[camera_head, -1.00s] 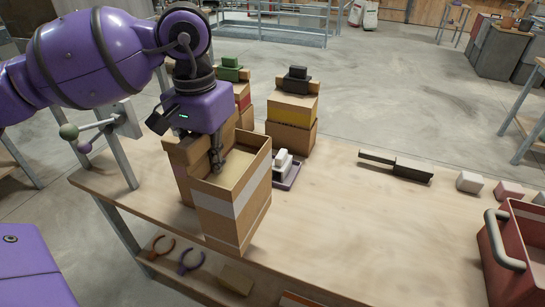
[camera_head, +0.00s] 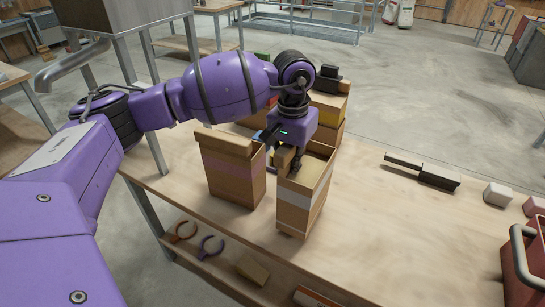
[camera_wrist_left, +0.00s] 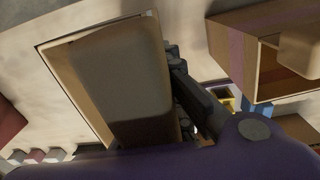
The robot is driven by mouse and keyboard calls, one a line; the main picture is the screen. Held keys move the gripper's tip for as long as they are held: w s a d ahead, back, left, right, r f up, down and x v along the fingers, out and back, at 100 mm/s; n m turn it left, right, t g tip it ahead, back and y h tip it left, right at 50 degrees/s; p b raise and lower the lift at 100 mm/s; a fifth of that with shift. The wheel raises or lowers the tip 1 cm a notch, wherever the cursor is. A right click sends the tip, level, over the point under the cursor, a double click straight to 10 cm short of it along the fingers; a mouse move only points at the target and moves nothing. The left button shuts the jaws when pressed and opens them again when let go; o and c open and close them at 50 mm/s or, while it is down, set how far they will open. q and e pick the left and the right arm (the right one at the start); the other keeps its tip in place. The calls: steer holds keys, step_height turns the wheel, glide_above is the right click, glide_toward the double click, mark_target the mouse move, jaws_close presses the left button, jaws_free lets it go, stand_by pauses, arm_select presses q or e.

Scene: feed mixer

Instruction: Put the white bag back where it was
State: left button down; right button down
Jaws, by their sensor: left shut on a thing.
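The white bag (camera_head: 295,194) is a tall, open-topped brown bag with a white band, near the front edge of the workbench (camera_head: 370,235). My left gripper (camera_head: 296,164) is shut on its upper rim, with the fingers reaching down at its back left side. The bag looks roughly upright; I cannot tell whether its bottom touches the bench. In the left wrist view, the held bag (camera_wrist_left: 115,80) fills the left and middle, beside the dark finger. My right gripper is not in view.
A bag with a pinkish band (camera_head: 231,170) stands close on the left of the held bag. A yellow-banded bag (camera_head: 327,112) stands behind. A dark long tool (camera_head: 422,172), white block (camera_head: 498,195) and red crate (camera_head: 520,262) are to the right. The bench between is clear.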

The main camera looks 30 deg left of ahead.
arm_select(q)
steer(key=shift+w+d+f, duration=0.1)
steer(key=shift+w+f, duration=0.1)
steer(key=shift+f, duration=1.3)
steer(key=shift+f, duration=0.1)
steer(key=c, duration=2.3)
jaws_free()
steer(key=shift+s+f, duration=0.1)
steer(key=shift+f, duration=0.05)
steer(key=o, duration=0.4)
steer(key=r, duration=1.2)
steer(key=shift+a+r+b, duration=0.15)
steer(key=shift+a+b, duration=0.05)
steer(key=shift+b, duration=0.2)
